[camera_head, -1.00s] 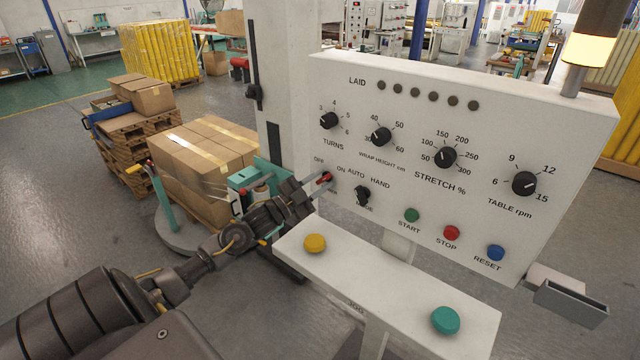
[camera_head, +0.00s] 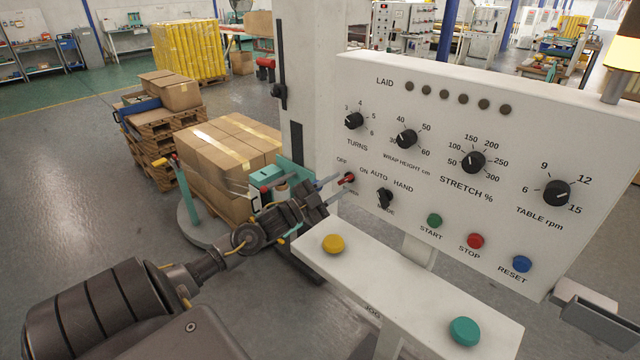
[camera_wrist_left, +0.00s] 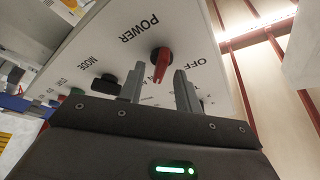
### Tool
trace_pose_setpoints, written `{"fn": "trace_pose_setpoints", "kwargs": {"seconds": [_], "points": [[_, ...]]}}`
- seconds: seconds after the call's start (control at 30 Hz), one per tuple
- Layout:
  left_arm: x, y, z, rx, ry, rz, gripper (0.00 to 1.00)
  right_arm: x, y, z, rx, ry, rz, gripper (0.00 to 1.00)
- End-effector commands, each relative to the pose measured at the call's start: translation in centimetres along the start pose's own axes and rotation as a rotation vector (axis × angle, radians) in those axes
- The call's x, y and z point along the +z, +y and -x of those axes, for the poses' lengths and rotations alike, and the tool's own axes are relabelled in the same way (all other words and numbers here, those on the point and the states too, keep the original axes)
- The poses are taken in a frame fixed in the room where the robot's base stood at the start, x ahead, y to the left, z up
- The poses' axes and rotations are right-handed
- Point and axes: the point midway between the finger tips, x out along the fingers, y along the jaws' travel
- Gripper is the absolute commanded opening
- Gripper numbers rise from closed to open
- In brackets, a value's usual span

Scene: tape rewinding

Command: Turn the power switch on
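The power switch (camera_head: 348,178) is a small red knob at the left edge of the white control panel (camera_head: 385,85), with OFF and ON printed above it. In the left wrist view the red switch (camera_wrist_left: 160,60) shows between and beyond the two fingertips, its narrow end pointing down in the picture, near the ON lettering. My left gripper (camera_head: 331,190) is open, with its fingers pointing at the switch from the lower left. In the left wrist view the gripper (camera_wrist_left: 160,88) has a clear gap between its fingers. I cannot tell whether a finger touches the switch. My right gripper is out of view.
The black mode knob (camera_head: 385,198) is right of the switch. A white ledge with a yellow button (camera_head: 333,243) and a teal button (camera_head: 464,331) juts out below. Stacked cartons (camera_head: 225,150) stand behind my left arm. A yellow lamp (camera_head: 626,52) glows at the top right.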

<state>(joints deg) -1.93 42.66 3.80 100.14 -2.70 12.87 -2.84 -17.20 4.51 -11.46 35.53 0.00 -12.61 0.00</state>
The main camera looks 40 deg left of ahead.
Motion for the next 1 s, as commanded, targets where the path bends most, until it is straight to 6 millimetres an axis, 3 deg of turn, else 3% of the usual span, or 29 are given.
{"fn": "trace_pose_setpoints", "kwargs": {"seconds": [0.2, 0.43, 0.6, 1.0], "points": [[0.3, 0.4, 4.6, 0.005, -0.003, 0.000, 0.34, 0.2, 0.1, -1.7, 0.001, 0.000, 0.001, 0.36], [0.2, 0.2, 7.7, 0.003, -0.001, -0.001, 0.34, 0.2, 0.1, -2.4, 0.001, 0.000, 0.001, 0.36], [0.1, 0.1, 8.6, 0.002, -0.001, -0.001, 0.34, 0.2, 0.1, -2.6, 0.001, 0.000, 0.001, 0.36], [0.0, 0.0, 8.7, 0.001, 0.000, -0.002, 0.34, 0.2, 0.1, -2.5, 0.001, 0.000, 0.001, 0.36]]}}
